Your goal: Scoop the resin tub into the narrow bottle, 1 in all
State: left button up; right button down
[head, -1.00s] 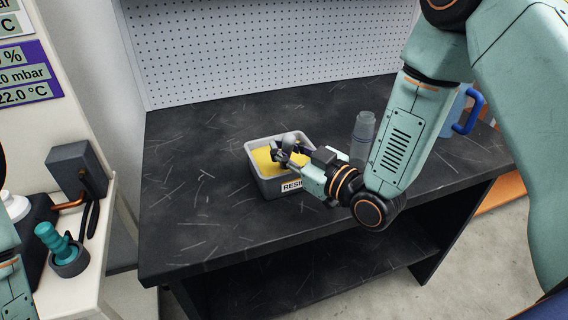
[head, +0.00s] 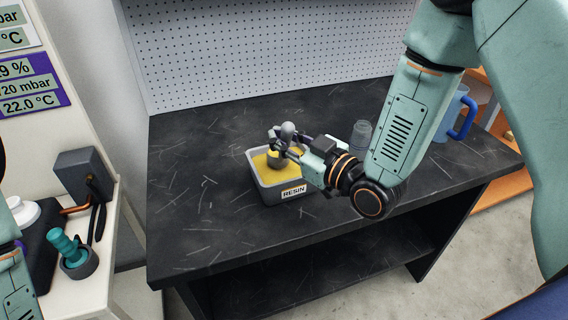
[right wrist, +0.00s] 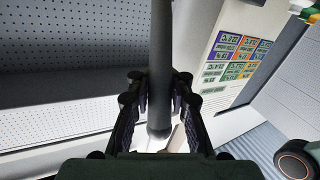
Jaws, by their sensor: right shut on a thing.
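The grey resin tub (head: 262,191), with a RESIN label and yellow contents (head: 262,163), stands on the black bench in the head view. My right gripper (head: 284,143) is shut on a grey scoop (head: 288,130) above the tub. The scoop's rounded bowl is low at the yellow resin; I cannot tell whether it touches it or holds any. In the right wrist view the scoop's grey handle (right wrist: 160,75) stands between the fingers (right wrist: 158,108). The narrow bottle (head: 360,134), grey and see-through, stands right of the tub, partly hidden by my right arm. My left gripper is out of view.
A blue jug (head: 442,125) stands at the bench's right end, partly behind my arm. A pegboard (head: 260,45) backs the bench (head: 200,240). A teal-handled tool (head: 65,245) is on the white counter at left. The bench left of the tub is clear.

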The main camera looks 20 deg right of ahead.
jog(key=shift+r+p, duration=2)
jog(key=shift+r, duration=0.7)
jog(key=shift+f, duration=0.1)
